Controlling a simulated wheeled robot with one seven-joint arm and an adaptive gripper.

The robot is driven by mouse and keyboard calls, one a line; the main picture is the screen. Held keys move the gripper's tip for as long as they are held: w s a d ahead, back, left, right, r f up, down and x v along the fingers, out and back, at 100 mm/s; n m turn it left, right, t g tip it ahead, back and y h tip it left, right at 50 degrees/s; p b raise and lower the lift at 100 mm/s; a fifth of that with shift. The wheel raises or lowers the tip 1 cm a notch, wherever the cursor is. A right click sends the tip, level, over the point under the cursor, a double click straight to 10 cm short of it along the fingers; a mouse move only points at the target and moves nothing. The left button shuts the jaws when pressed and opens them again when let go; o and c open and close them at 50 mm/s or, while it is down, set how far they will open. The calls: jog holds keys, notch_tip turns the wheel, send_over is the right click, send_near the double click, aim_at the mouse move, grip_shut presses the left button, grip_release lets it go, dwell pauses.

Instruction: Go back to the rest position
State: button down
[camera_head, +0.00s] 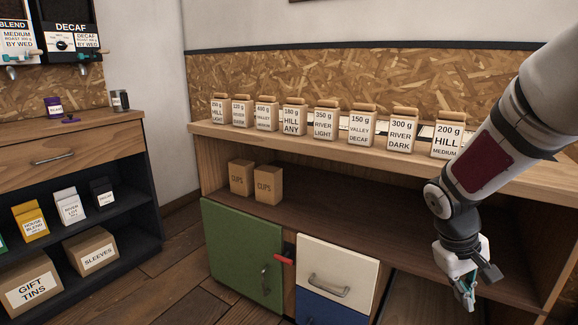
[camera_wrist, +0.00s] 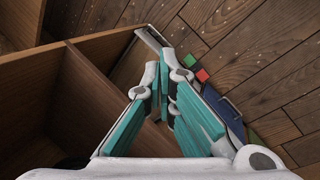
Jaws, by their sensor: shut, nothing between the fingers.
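My gripper (camera_head: 466,292) hangs at the lower right of the head view, pointing down in front of the shelf unit. Its teal-padded fingers are shut with nothing between them; they also fill the middle of the wrist view (camera_wrist: 165,85). My arm comes in from the upper right and covers part of the shelf's right end. The gripper is apart from the bags on the shelf.
Several labelled paper bags (camera_head: 326,121) stand in a row on the wooden shelf top (camera_head: 510,180). Two CUPS boxes (camera_head: 268,184) sit below. A green door (camera_head: 243,255) and a white drawer (camera_head: 335,270) are under them. A dark cabinet (camera_head: 148,165) stands left; floor between is clear.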

jog(key=s+a+r+m+y, duration=0.1)
jog(key=s+a+r, duration=0.85)
jog(key=s, duration=0.35)
jog(key=s+a+r+y, duration=0.1)
jog(key=s+a+y, duration=0.1)
jog(key=s+a, duration=0.35)
jog(key=s+a+r+y, duration=0.1)
jog(key=s+a, duration=0.2)
jog(key=s, duration=0.6)
notch_tip(320, 180, up, 36)
jog(key=t+p, duration=0.4)
jog(key=p, duration=3)
jog(key=shift+d+r+t, duration=0.15)
jog(key=shift+d+t, duration=0.15)
jog(key=shift+w, duration=0.1)
